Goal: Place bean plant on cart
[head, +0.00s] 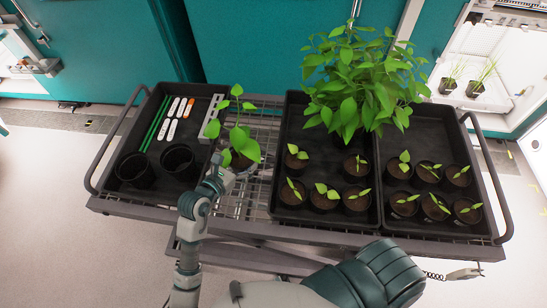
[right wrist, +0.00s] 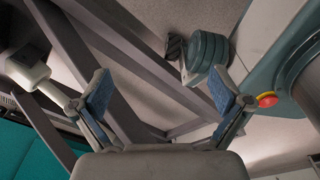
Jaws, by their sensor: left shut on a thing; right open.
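A leafy bean plant (head: 240,137) in a small pot is over the bare wire strip of the cart (head: 262,187), between the left tray and the middle tray. My left gripper (head: 222,172) is shut on the pot of this plant at its front left side. The gripper and leaves hide much of the pot, and I cannot tell whether its base touches the wire shelf. My right gripper (right wrist: 163,97) is open and empty in the right wrist view, with metal bars behind it.
The left tray (head: 108,155) holds two empty dark pots, green sticks, labels and a grey strip. The middle tray (head: 335,219) holds seedlings and a large bushy plant (head: 355,85). The right tray (head: 420,125) holds several seedlings. Open growth chambers stand behind at both sides.

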